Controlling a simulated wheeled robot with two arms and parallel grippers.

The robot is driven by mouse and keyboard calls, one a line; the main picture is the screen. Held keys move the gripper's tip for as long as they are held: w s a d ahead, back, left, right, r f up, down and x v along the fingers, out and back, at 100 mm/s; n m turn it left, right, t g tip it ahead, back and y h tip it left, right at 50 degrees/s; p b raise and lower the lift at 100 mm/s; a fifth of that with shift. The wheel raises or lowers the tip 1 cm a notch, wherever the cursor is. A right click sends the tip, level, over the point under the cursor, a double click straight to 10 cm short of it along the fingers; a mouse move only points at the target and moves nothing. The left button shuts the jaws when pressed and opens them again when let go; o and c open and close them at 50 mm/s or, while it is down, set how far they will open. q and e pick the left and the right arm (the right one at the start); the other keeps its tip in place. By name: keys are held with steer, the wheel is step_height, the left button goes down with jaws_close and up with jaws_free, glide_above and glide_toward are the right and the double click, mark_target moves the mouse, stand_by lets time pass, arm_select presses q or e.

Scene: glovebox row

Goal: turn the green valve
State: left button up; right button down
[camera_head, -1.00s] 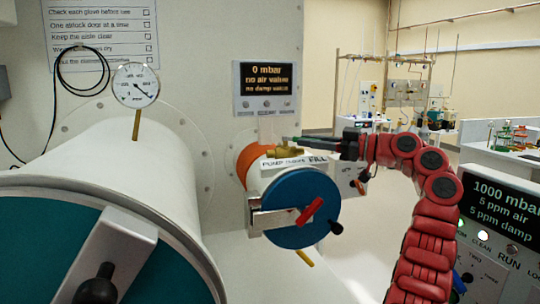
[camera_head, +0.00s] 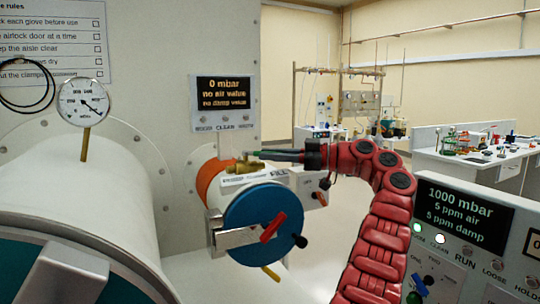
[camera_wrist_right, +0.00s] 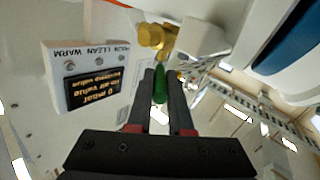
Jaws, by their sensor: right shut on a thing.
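The green valve handle (camera_wrist_right: 160,86) sits on a brass valve body (camera_wrist_right: 151,37) on top of the small airlock. My right gripper (camera_wrist_right: 160,80) is shut on the green handle, with one finger on each side of it in the right wrist view. In the head view my right gripper (camera_head: 272,155) reaches in from the right to the brass valve (camera_head: 241,165); the fingers hide most of the green handle there. My left gripper is not in view.
The small airlock's blue door (camera_head: 255,222) has a red handle (camera_head: 273,228) below the valve. A display panel (camera_head: 222,100) reading 0 mbar is just above. A large white cylinder (camera_head: 100,190) with a gauge (camera_head: 84,102) fills the left; a 1000 mbar console (camera_head: 466,215) stands right.

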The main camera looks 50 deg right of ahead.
steer(key=c, duration=0.8)
jaws_free()
steer(key=shift+w+f, duration=0.1)
steer(key=shift+f, duration=0.05)
steer(key=shift+c, duration=0.2)
steer(key=shift+r, duration=0.5)
step_height(320, 180, up, 3)
steer(key=shift+p, duration=1.05)
steer(key=s+a+b, duration=0.4)
steer(key=shift+a+f, duration=0.2)
steer(key=s+a+r+b, duration=0.1)
steer(key=s+a+b, duration=0.2)
steer(key=s+a, duration=0.4)
steer(key=shift+a+r, duration=0.15)
steer(key=shift+r, duration=0.1)
